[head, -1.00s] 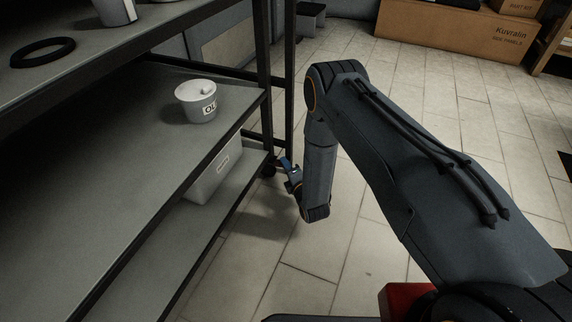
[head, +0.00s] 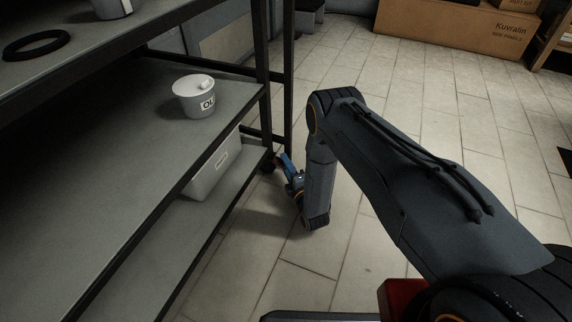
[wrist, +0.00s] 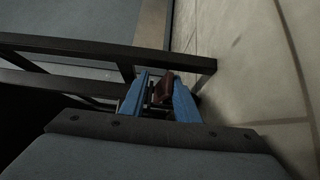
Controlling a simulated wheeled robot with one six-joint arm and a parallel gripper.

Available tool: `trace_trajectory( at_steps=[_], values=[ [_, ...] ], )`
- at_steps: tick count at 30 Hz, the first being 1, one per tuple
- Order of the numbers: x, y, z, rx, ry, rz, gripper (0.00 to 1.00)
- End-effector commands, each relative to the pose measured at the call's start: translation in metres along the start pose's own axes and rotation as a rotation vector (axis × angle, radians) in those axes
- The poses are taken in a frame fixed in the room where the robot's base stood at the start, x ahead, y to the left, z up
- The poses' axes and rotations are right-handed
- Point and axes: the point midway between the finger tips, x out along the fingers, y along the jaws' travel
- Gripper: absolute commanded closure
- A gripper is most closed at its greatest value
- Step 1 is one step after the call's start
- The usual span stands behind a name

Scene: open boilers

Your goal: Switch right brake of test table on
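The test table (head: 205,153) is a grey shelved table with a black frame on the left in the head view. A dark caster (head: 268,166) shows at its near right leg. My gripper (head: 281,160), with blue fingers, is low beside this caster. In the wrist view my gripper (wrist: 160,92) has its two fingers apart. A small dark reddish-brown piece (wrist: 165,86) shows between or just beyond them, apparently the brake lever at the caster. I cannot tell whether the fingers touch it or whether the brake is on.
The table's black frame bars (wrist: 75,47) lie close to the fingers in the wrist view. A white bucket (head: 195,97) and a grey bin (head: 213,172) stand on the shelves. Cardboard boxes (head: 455,32) are at the back. The tiled floor (head: 400,125) at right is clear.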

Motion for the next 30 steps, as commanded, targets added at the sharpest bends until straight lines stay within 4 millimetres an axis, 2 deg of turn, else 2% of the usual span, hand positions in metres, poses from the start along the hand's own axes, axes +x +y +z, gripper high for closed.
trace_trajectory(
  at_steps=[7,15,21,30],
  values=[
    [-0.009,0.001,-0.001,0.0,0.0,0.0,0.73],
    [-0.052,0.002,0.0,0.0,-0.001,-0.002,0.73],
    [-0.074,0.001,0.0,0.0,0.0,-0.001,0.73],
    [-0.079,0.0,0.0,0.0,0.0,0.0,0.73]
  ],
)
